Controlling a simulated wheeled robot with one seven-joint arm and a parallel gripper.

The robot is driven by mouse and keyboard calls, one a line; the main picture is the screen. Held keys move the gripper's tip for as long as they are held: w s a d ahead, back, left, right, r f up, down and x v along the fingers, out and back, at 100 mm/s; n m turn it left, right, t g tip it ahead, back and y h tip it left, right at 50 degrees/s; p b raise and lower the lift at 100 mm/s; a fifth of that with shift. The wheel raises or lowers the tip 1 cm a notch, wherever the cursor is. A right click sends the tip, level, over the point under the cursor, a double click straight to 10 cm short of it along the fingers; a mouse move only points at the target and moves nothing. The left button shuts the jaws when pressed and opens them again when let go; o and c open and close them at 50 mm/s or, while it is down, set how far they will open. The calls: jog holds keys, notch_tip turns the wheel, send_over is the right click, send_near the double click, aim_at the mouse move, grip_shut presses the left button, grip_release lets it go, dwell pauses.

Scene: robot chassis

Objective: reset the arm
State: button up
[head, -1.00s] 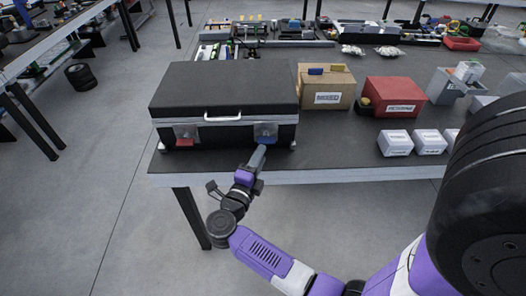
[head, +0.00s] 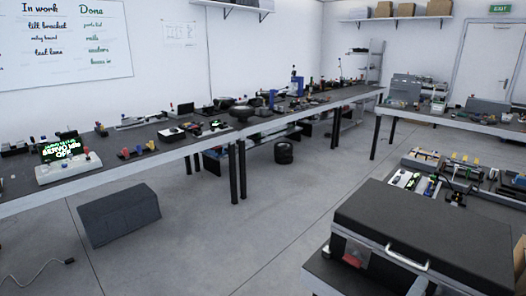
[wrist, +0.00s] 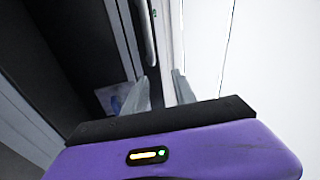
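My gripper (wrist: 160,92) shows in the wrist view, its two grey fingers apart with a gap between them and nothing seen held. The arm is out of the head view. The wrist view shows a dark surface with a silver band (wrist: 122,40), likely the case front, close by. A small bluish piece (wrist: 115,98) shows just left of the fingers.
A long workbench (head: 200,147) with many small parts runs along the left and back. A dark grey box (head: 120,215) and stacked tyres (head: 284,153) are on the floor. A cable (head: 40,285) lies at lower left. The middle floor is clear.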

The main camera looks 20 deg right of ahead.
jog(key=s+a+r+n+t+y, duration=0.2)
jog(key=a+n+t+y, duration=0.45)
jog(key=a+n, duration=0.4)
jog(key=s+a+r+n+t+y, duration=0.25)
jog(key=a+n+t+y, duration=0.25)
jog(key=a+n+t, duration=0.5)
jog(key=s+a+f+n+g+y, duration=0.2)
jog(key=s+a+n+g+y, duration=0.1)
jog(key=s, duration=0.5)
jog(key=s+a+f+n+g+y, duration=0.3)
jog(key=s+a+n+g+y, duration=0.1)
jog(key=s+n, duration=0.4)
jog(key=shift+s+a+y, duration=0.45)
jog(key=shift+a+y, duration=0.4)
jog(key=shift+a, duration=0.1)
jog(key=shift+n+g, duration=0.25)
